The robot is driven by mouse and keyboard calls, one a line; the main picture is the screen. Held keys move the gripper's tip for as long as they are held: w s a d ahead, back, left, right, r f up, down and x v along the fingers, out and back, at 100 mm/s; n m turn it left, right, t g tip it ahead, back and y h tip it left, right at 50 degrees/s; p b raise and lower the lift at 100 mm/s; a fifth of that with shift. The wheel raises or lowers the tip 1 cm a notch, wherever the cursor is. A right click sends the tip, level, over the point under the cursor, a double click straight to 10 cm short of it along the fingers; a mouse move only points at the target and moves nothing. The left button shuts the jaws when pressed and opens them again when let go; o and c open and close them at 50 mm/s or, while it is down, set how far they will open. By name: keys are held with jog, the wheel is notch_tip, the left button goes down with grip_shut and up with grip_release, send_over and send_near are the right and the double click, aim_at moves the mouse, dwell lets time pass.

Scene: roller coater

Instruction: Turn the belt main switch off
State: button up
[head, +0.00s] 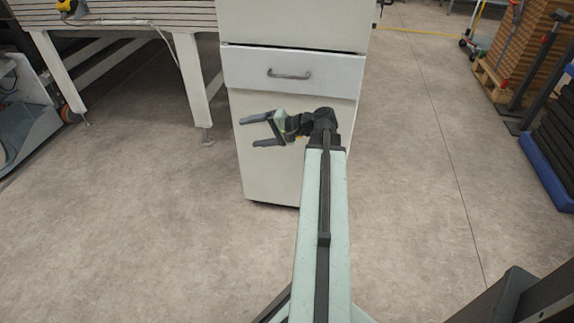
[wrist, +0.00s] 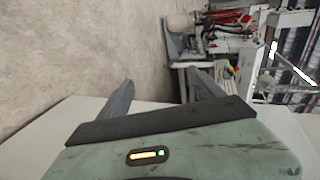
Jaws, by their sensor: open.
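I cannot make out the belt main switch in either view. My gripper (head: 249,131) is open and empty in front of the white cabinet (head: 265,170), below its drawer handle, pointing left. In the wrist view, the two dark fingers of my gripper (wrist: 160,80) are spread apart with nothing between them. Beyond them at the upper right is a machine (wrist: 232,45) with white, grey and red parts. It is too small and tilted to pick out a switch on it.
A slatted table (head: 140,17) on white legs stands at the upper left, with a yellow object (head: 68,5) on it. A wooden stack (head: 530,45) on a pallet stands at the upper right. Grey floor (head: 120,220) is clear left and right of my arm.

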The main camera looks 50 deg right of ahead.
jog(key=s+d+f+m+t+h+b, duration=0.2)
jog(key=s+d+f+t+b, duration=0.15)
jog(key=s+d+b, duration=0.35)
jog(key=s+d+f+m+t+h+b, duration=0.25)
jog(key=d+f+b, duration=0.2)
jog(key=d, duration=0.35)
jog(key=shift+y, duration=0.45)
jog(key=w, duration=0.5)
jog(key=w+a, duration=0.1)
jog(key=w, duration=0.1)
jog(key=shift+w+r, duration=0.2)
jog(key=shift+r, duration=0.15)
